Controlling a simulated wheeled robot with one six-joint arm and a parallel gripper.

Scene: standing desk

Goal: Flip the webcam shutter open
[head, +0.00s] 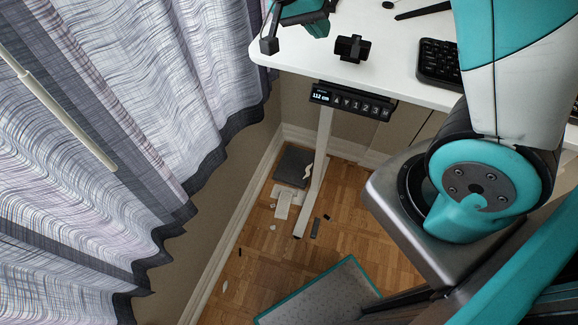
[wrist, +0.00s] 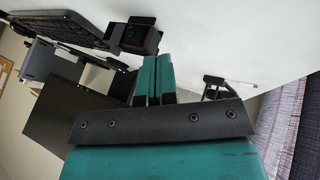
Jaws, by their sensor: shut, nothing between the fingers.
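The webcam (head: 352,48) is a small black box-shaped device on the white desk near its front edge. It also shows in the wrist view (wrist: 135,37), just beyond and to the left of my fingertips. Whether its shutter is over the lens is too small and dark to tell. My gripper (head: 318,27) is at the top of the head view, to the left of the webcam, with a visible gap. In the wrist view its teal fingers (wrist: 156,62) are pressed together with nothing between them.
The white desk (head: 310,55) carries a black keyboard (head: 438,62) to the right of the webcam. A height control panel (head: 350,103) reading about 112 hangs under the front edge. Curtains (head: 90,160) hang at the left. Desk surface left of the webcam is mostly bare.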

